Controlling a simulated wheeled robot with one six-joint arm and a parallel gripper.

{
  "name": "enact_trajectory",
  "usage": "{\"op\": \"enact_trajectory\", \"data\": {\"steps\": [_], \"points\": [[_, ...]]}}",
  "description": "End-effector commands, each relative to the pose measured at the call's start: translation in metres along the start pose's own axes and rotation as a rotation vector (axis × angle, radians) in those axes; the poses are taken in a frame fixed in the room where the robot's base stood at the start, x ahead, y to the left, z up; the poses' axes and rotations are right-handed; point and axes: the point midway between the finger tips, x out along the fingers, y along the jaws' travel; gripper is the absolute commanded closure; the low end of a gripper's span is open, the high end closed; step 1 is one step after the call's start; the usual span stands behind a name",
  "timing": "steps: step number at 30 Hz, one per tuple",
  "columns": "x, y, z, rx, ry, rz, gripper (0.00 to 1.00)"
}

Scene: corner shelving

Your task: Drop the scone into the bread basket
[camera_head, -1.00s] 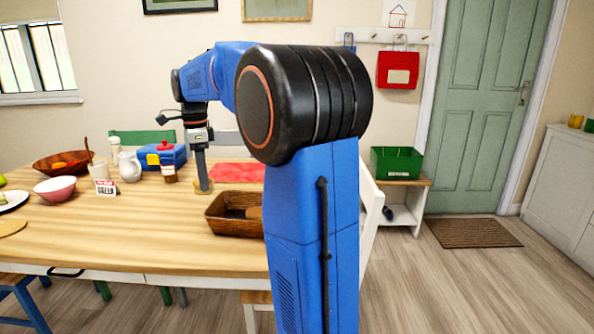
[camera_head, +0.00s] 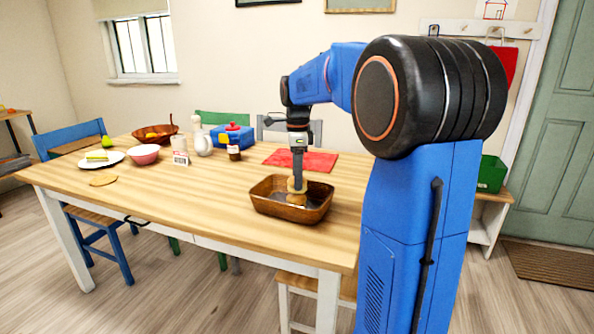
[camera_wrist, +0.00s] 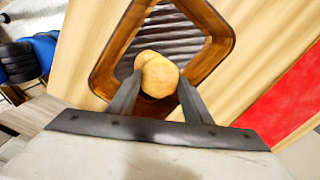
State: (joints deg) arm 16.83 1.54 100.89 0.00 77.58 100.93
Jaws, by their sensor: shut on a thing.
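The scone (camera_head: 297,183) is a round, golden-tan piece held between the fingertips of my gripper (camera_head: 297,178). In the wrist view the scone (camera_wrist: 160,76) sits between the two dark fingers, with a second rounded tan shape just behind it. The bread basket (camera_head: 283,209) is a brown rectangular container on the table, near its right end. It also fills the middle of the wrist view (camera_wrist: 224,38), with a dark ribbed inside. My gripper is over the basket opening. A brown bread-like item (camera_head: 297,199) lies in the basket below the scone, partly hidden.
A red mat (camera_head: 312,161) lies behind the basket. A blue box (camera_head: 232,138), a jar (camera_head: 234,153), a white jug (camera_head: 203,144), a pink bowl (camera_head: 144,154), a wooden bowl (camera_head: 153,135) and a plate (camera_head: 112,161) stand further left. The table's front middle is clear.

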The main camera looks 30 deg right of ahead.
Motion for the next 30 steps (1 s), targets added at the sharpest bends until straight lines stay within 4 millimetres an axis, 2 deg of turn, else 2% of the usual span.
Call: {"op": "enact_trajectory", "data": {"steps": [9,10,12,23,26,30], "points": [[0.002,0.000,0.000,0.000,0.000,0.000,0.77],[0.002,0.000,0.000,0.000,0.000,0.000,0.48],[0.002,0.000,0.000,0.000,0.000,0.000,0.33],[0.000,0.000,0.000,0.000,0.000,0.000,0.33],[-0.007,0.000,0.000,0.000,0.000,-0.001,0.33],[-0.028,0.000,0.000,0.000,-0.001,-0.003,0.33]]}}
